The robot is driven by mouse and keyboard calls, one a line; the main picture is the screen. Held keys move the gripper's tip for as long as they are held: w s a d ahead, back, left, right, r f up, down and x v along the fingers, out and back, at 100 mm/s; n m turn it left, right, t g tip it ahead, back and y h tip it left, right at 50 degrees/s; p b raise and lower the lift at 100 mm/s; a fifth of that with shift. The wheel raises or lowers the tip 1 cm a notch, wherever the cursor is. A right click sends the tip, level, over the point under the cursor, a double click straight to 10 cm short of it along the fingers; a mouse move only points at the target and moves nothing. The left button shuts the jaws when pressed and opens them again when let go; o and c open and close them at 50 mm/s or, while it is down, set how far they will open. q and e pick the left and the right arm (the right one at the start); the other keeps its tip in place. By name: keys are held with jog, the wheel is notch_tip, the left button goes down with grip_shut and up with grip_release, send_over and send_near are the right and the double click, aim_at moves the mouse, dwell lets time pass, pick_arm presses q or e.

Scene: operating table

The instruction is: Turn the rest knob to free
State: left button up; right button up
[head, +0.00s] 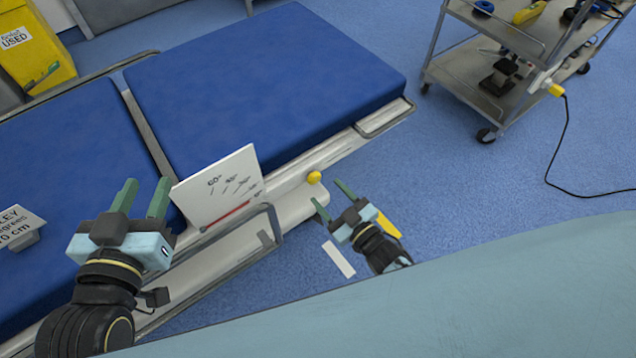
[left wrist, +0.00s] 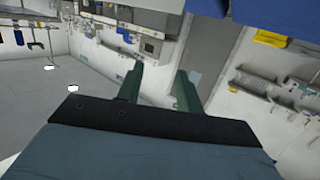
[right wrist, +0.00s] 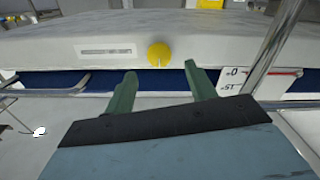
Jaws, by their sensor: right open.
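The yellow knob (head: 314,178) sits on the side of the operating table, near the angle-marked white panel. In the right wrist view the knob (right wrist: 159,53) is a round yellow disc on a pale housing (right wrist: 215,40), with a small label strip to its left. My right gripper (head: 333,203) is open and empty, just short of the knob; in the right wrist view its fingers (right wrist: 160,82) point toward it with the knob between them, apart from it. My left gripper (head: 141,198) is open and empty, raised above the table's near side. Its fingers also show in the left wrist view (left wrist: 158,82).
The white angle panel (head: 222,190) stands on the table's near edge beside a metal rail (head: 275,222). Blue mattress pads (head: 265,75) cover the table. A metal cart (head: 470,75) stands at the right back, its black cable on the floor. A yellow bin (head: 40,45) is at the far left.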

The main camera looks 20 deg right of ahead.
aim_at(315, 179)
jog(key=b+x, duration=0.1)
jog(key=x, duration=0.3)
jog(key=shift+w+a, duration=0.1)
jog(key=shift+w, duration=0.15)
pick_arm(q)
notch_tip(315, 179, up, 7)
jog(key=d+t+h, duration=0.1)
jog(key=t+h, duration=0.1)
jog(key=t, duration=0.3)
jog(key=shift+s+d+r+b, duration=0.15)
jog(key=shift+r+b, duration=0.05)
jog(key=shift+b, duration=0.1)
pick_arm(e)
jog(key=shift+w+a, duration=0.1)
jog(key=shift+w, duration=0.25)
jog(key=c, duration=1)
